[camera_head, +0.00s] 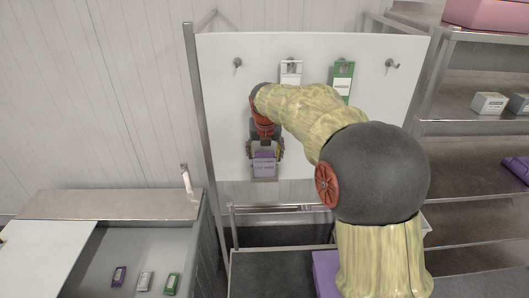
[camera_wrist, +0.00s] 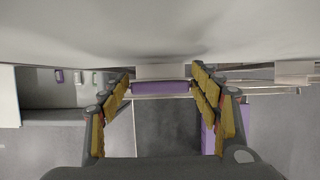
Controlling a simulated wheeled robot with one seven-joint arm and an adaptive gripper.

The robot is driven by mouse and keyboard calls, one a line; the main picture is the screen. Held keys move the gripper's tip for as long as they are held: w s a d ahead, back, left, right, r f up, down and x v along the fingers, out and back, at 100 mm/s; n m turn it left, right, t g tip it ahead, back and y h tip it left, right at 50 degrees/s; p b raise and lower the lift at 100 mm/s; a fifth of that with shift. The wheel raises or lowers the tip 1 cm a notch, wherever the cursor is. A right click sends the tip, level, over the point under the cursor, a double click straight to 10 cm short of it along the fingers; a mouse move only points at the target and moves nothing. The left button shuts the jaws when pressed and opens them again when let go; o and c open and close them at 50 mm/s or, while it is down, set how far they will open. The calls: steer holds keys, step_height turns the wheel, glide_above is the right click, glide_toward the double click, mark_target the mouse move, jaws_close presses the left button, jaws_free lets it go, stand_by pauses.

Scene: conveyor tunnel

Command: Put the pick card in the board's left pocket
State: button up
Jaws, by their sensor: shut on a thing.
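The white board (camera_head: 225,95) stands upright, with a white card (camera_head: 291,72) and a green card (camera_head: 343,80) hanging from it at the top. My gripper (camera_head: 265,152) is low on the board's left side, shut on a purple card (camera_head: 264,166). In the wrist view the purple card (camera_wrist: 160,88) spans the gap between the fingers (camera_wrist: 160,82). A grey edge (camera_head: 264,180) shows around and below the card, seemingly the left pocket; how deep the card sits in it I cannot tell. My arm covers the board's right middle, and no other pocket is visible.
Bare hooks (camera_head: 237,63) (camera_head: 391,64) are at the board's upper corners. A bin (camera_head: 92,262) at lower left holds small purple, white and green items. A shelf rack (camera_head: 470,128) with boxes stands at right. A dark tray (camera_head: 255,270) lies below the board.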

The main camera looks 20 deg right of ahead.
steer(key=o, duration=1.7)
steer(key=shift+o, duration=0.4)
steer(key=shift+r, duration=0.1)
steer(key=v, duration=1.1)
steer(key=shift+r, duration=0.4)
steer(key=shift+s, duration=0.15)
